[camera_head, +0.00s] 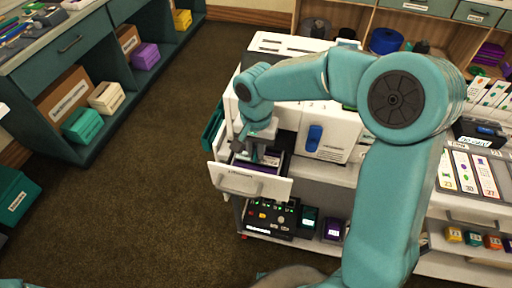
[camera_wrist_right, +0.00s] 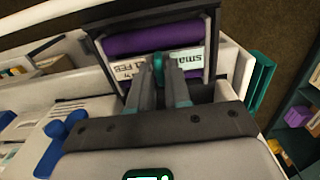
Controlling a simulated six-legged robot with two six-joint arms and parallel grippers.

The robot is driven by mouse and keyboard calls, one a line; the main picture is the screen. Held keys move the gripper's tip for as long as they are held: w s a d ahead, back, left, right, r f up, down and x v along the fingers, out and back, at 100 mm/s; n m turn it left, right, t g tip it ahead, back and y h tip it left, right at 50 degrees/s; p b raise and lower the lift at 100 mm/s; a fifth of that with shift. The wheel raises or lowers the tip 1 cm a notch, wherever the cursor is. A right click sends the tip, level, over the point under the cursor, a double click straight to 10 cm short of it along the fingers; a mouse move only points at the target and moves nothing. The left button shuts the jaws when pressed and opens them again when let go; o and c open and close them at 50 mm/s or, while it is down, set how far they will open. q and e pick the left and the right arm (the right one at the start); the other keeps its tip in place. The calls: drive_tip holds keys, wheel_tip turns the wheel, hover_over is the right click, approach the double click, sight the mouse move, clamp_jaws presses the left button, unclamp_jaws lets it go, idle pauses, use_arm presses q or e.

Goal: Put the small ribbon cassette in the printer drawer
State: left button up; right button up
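The printer (camera_head: 328,125) is a white unit with a blue latch. Its white drawer (camera_head: 250,184) is pulled open at the front. The small ribbon cassette (camera_wrist_right: 135,41) has a dark frame, purple rolls and a white label reading "small". In the head view the cassette (camera_head: 243,162) shows only partly, at the drawer opening under my right gripper (camera_head: 256,151). In the wrist view my right gripper (camera_wrist_right: 160,75) has its fingers closed about the cassette's teal tab. I cannot tell whether the cassette rests on the drawer floor. My left gripper is out of view.
Below the drawer sit a black box (camera_head: 268,216) and small dark cartridges (camera_head: 307,218). A teal cabinet (camera_head: 75,70) with bins stands at the left. A shelf with spools (camera_head: 385,41) is behind. Card trays (camera_head: 470,172) are at the right. The brown floor is clear.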

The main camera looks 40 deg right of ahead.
drive_tip(key=shift+o, duration=1.4)
wheel_tip(320, 180, up, 16)
drive_tip(key=p, duration=0.1)
drive_tip(key=shift+r, duration=0.2)
drive_tip(key=shift+s, duration=0.1)
